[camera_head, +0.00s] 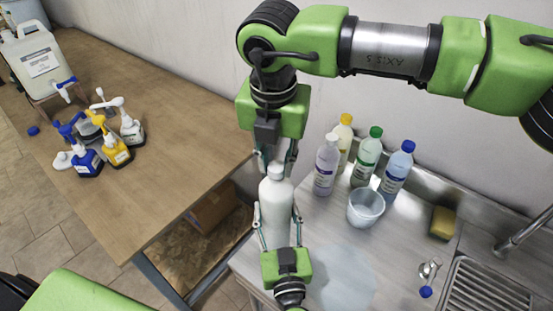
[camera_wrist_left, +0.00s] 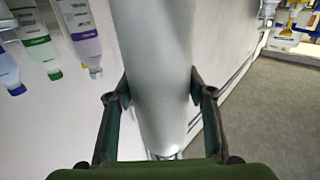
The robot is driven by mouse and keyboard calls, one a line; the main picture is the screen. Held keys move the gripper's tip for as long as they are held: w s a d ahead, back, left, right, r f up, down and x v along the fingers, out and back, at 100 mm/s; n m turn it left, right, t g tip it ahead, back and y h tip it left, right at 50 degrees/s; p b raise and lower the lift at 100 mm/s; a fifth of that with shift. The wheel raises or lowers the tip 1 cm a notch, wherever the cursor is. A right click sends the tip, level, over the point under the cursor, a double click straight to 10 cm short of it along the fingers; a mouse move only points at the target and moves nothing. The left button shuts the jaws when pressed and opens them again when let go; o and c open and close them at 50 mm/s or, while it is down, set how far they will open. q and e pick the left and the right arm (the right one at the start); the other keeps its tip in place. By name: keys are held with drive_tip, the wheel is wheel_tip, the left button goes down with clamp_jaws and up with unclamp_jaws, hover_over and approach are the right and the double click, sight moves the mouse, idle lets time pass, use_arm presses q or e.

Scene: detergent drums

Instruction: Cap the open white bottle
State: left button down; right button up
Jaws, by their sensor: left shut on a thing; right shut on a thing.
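The white bottle (camera_head: 276,197) stands upright near the left edge of the steel counter. My left gripper (camera_head: 277,220) is shut around its body from the front. In the left wrist view, the bottle (camera_wrist_left: 155,50) fills the middle, between the fingers of my left gripper (camera_wrist_left: 160,92). My right gripper (camera_head: 276,160) comes down from above, with its fingers shut on a small white cap (camera_head: 276,170) at the bottle's mouth. The fingers partly hide the cap, and I cannot tell whether it is seated on the neck.
Several capped bottles (camera_head: 367,157) and a clear cup (camera_head: 365,207) stand right of the white bottle. A sponge (camera_head: 443,223), a blue-ended item (camera_head: 426,291) and a sink (camera_head: 485,285) lie further right. A wooden table (camera_head: 150,130) at left holds pump bottles and a large canister (camera_head: 38,60).

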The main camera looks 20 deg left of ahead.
drive_tip(key=m+h, duration=0.1)
drive_tip(key=m, duration=0.5)
drive_tip(key=shift+a, duration=0.15)
drive_tip(key=m, duration=0.4)
drive_tip(key=shift+h, duration=0.3)
drive_tip(key=m+g, duration=0.1)
drive_tip(key=m, duration=0.3)
drive_tip(key=shift+w, duration=0.1)
drive_tip(key=m, duration=0.6)
drive_tip(key=shift+g+h, duration=0.3)
drive_tip(key=shift+g, duration=0.1)
drive_tip(key=o, duration=0.7)
